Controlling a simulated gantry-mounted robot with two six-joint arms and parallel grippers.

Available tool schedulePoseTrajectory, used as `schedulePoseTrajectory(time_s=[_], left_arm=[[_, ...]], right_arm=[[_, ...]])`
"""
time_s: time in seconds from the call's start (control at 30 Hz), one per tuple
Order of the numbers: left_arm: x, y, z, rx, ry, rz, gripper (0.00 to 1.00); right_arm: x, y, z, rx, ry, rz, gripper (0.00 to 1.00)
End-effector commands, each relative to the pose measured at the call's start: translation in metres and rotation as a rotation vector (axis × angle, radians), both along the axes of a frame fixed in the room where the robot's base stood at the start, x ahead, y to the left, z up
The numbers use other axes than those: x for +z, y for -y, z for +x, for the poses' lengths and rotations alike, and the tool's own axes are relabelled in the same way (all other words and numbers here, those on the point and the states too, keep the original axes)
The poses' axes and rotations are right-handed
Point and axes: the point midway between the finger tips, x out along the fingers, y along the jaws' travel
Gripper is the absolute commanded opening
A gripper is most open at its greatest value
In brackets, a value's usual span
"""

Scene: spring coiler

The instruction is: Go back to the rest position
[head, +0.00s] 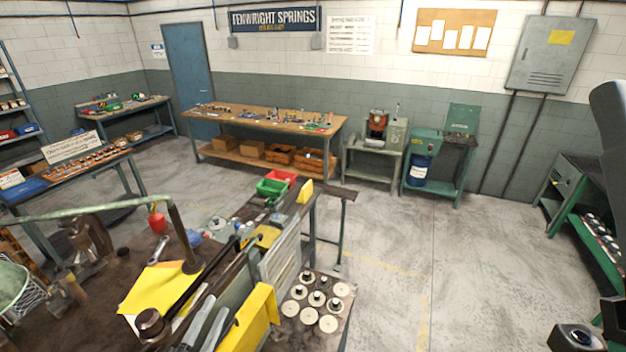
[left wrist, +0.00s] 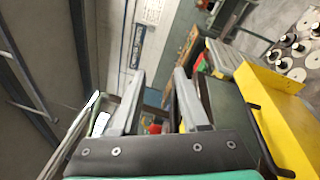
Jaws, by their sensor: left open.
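My left gripper (head: 208,318) is low in the head view, left of a yellow guard panel (head: 249,318). Two pale grey fingers show there. In the left wrist view the left gripper (left wrist: 158,80) has its fingers spread apart with nothing held between them. The same yellow panel (left wrist: 270,115) stands to the right of the fingers in that view.
A plate of round discs (head: 318,306) is right of the yellow panel. Red and green bins (head: 270,188) stand beyond the machine. A long wooden bench (head: 265,117) is against the back wall. The floor (head: 450,240) at centre right is clear.

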Motion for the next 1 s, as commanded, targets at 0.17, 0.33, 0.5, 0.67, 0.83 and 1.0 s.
schedulePoseTrajectory(time_s=[0.17,0.33,0.5,0.67,0.83,1.0], left_arm=[[0.161,0.044,0.01,-0.03,0.318,0.279,0.45],[0.305,0.079,-0.029,0.08,0.633,0.646,0.45],[0.428,0.087,-0.108,0.423,0.888,1.082,0.45],[0.471,0.048,-0.172,0.884,0.81,1.529,0.45],[0.462,0.037,-0.163,0.96,0.689,1.746,0.45],[0.461,0.037,-0.162,0.962,0.689,1.753,0.45]], right_arm=[[0.0,0.0,0.0,0.0,0.0,0.0,0.5],[0.0,0.0,0.0,0.0,0.0,0.0,0.5],[0.0,0.0,0.0,0.0,0.0,0.0,0.5],[0.0,0.0,0.0,0.0,0.0,0.0,0.5],[0.0,0.0,0.0,0.0,0.0,0.0,0.5],[0.0,0.0,0.0,0.0,0.0,0.0,0.5]])
